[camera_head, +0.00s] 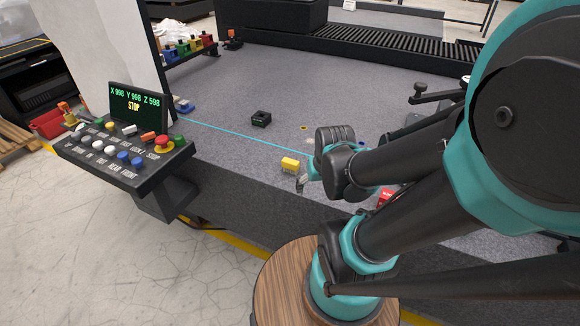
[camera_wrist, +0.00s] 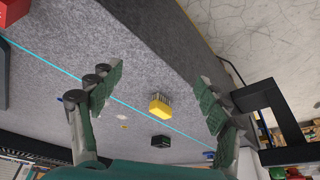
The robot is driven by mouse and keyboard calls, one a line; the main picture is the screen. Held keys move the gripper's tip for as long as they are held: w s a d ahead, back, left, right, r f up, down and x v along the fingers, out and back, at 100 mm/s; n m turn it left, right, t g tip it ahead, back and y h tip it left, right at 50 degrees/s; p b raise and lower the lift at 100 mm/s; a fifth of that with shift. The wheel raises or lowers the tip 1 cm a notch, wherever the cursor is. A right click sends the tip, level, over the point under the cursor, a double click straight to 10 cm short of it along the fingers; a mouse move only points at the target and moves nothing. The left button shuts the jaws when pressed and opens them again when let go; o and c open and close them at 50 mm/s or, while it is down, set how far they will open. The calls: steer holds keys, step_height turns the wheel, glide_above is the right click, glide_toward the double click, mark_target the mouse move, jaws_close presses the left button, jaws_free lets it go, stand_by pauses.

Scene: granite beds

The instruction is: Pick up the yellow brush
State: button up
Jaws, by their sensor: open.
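The yellow brush (camera_head: 290,164) is a small yellow block lying on the grey granite bed (camera_head: 235,90), near its front edge. Most of the gripper is hidden behind my arm in the head view.
A black block (camera_head: 260,119) lies behind the brush on the bed. A red object (camera_head: 387,195) lies partly hidden by my arm. A control panel (camera_head: 125,150) with buttons stands at the left. The bed's left middle is clear.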

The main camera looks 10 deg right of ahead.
steer(key=shift+c, duration=0.2)
steer(key=shift+w+r, duration=0.1)
steer(key=shift+w, duration=0.05)
steer(key=shift+c, duration=1.3)
steer(key=w+r+n, duration=0.1)
steer(key=w, duration=0.3)
steer(key=w+a+r+n+g, duration=0.1)
steer(key=w+r+n, duration=0.1)
steer(key=w, duration=0.1)
steer(key=w+a+r+n+g, duration=0.1)
steer(key=w+r+n, duration=0.1)
steer(key=w, duration=0.2)
steer(key=shift+w+r, duration=0.2)
steer(key=shift+w, duration=0.1)
steer(key=c, duration=0.3)
step_height(320, 180, up, 3)
steer(key=n+g, duration=0.2)
steer(key=n, duration=0.4)
glide_above(290, 161)
steer(key=f, duration=1.2)
steer(key=shift+w+a, duration=0.1)
steer(key=shift+a, duration=0.25)
steer(key=shift+d+f, duration=0.2)
steer(key=shift+f, duration=1.25)
steer(key=shift+d+f, duration=0.2)
steer(key=shift+f, duration=1.2)
